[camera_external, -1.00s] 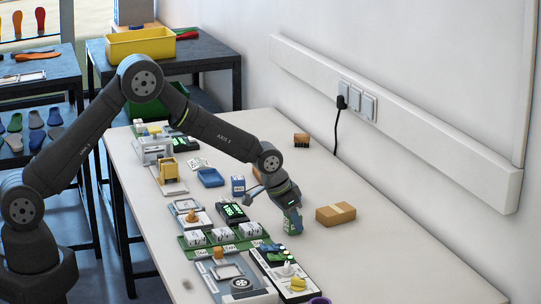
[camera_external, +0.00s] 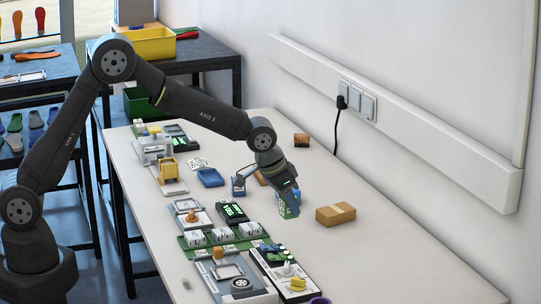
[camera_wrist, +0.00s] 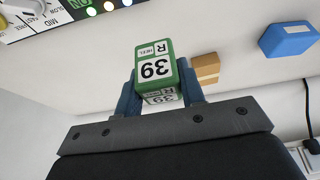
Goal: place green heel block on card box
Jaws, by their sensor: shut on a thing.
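Devices and a green tray with white boxes (camera_external: 222,235) line the table's left side. A brown piece (camera_external: 260,178) is partly hidden behind my arm, near a blue box (camera_external: 238,186). The table's right front is clear.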

